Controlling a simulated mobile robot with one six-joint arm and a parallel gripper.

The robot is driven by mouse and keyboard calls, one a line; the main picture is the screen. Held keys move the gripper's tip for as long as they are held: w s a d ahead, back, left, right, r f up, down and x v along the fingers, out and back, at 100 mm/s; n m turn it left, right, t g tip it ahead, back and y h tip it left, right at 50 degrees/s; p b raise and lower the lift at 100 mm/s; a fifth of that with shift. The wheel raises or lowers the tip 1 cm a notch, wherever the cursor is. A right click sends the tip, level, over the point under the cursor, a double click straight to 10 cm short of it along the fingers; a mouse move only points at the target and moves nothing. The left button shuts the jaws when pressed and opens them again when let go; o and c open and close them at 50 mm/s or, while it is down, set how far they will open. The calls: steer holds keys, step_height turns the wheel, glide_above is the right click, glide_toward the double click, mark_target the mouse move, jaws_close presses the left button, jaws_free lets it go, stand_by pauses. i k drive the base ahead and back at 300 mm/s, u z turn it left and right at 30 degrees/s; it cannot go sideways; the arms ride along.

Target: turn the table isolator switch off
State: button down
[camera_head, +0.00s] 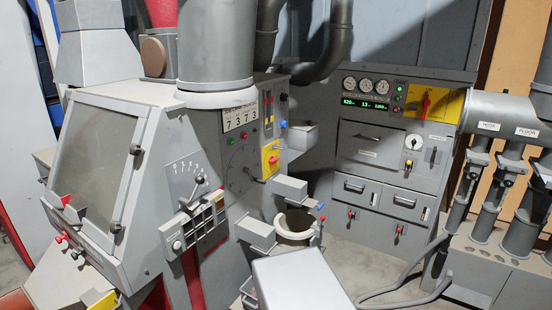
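Two red rotary handles on yellow plates look like isolator switches. One red handle (273,160) is on the side of the grey machine in the middle, below a row of small lamps. The other red handle (426,103) is upright on a larger yellow plate (446,106) on the back cabinet, right of the gauges. I cannot read which one is the table isolator. The marks around both handles are too small to read.
Grey blocks (290,188) and a pale ring (296,226) jut out below the nearer handle. A pale grey box (300,282) fills the bottom middle. Pipes labelled MOTOR and FLOOR (525,133) stand at right. Some floor shows between the machine and the cabinet.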

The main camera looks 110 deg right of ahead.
mark_target(271, 160)
steer(key=u, duration=0.9)
steer(key=k, duration=0.15)
steer(key=z, duration=3.15)
steer(key=k, duration=0.2)
steer(key=z, duration=1.65)
